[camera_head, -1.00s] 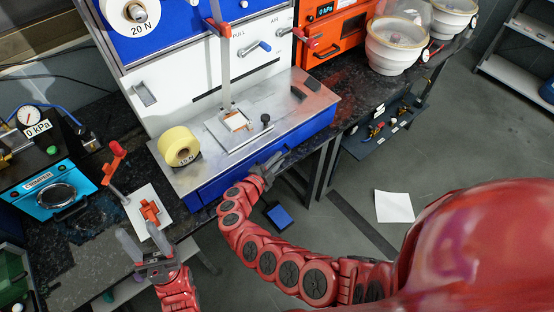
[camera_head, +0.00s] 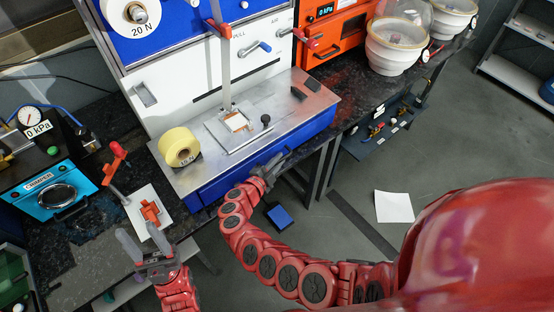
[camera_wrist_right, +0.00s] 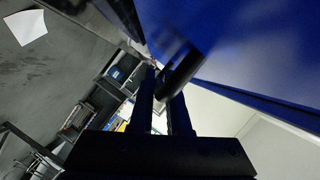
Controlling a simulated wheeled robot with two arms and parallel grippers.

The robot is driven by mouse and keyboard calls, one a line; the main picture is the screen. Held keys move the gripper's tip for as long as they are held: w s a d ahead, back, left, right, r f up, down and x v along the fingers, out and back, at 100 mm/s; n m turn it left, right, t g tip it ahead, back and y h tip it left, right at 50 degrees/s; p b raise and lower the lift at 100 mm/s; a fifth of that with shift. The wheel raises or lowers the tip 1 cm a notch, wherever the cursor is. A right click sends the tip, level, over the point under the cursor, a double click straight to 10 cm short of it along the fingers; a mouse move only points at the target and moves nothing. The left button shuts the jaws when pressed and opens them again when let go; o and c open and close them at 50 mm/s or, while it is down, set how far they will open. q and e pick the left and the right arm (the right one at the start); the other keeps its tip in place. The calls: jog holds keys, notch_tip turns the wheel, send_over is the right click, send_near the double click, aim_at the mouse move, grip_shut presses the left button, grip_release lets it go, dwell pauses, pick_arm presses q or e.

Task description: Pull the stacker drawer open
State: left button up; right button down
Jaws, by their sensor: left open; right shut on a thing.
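The stacker has a steel top (camera_head: 293,114) and a long blue front (camera_head: 315,136), which I take to be the drawer's face. My right gripper (camera_head: 267,171) is at the middle of this front, shut on a dark bar handle. In the right wrist view, the handle (camera_wrist_right: 181,74) sits between the fingers of my right gripper (camera_wrist_right: 166,88), close to the blue panel (camera_wrist_right: 240,55). The gripper hides part of the handle, and I cannot tell how far out the drawer stands. My left gripper (camera_head: 148,246) is open and empty, below the small stand at the left.
A yellow roll (camera_head: 179,147) and a black knob (camera_head: 266,119) are on the steel top. An orange-handled stand (camera_head: 150,212) and a blue crimper (camera_head: 55,195) are at left. Open floor (camera_head: 345,180) lies at right; a blue pad (camera_head: 279,215) is below the front.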

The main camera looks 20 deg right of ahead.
jog(key=s+d+p, duration=0.1)
jog(key=s+d, duration=0.2)
jog(key=s, duration=0.5)
jog(key=s+d+p, duration=0.1)
jog(key=s+d, duration=0.2)
jog(key=s, duration=0.6)
jog(key=shift+d, duration=0.15)
jog(key=shift+s, duration=0.1)
jog(key=c, duration=0.9)
grip_release()
jog(key=b+v, duration=0.1)
jog(key=v, duration=1.6)
jog(key=shift+s+r, duration=0.1)
jog(key=shift+r, duration=0.05)
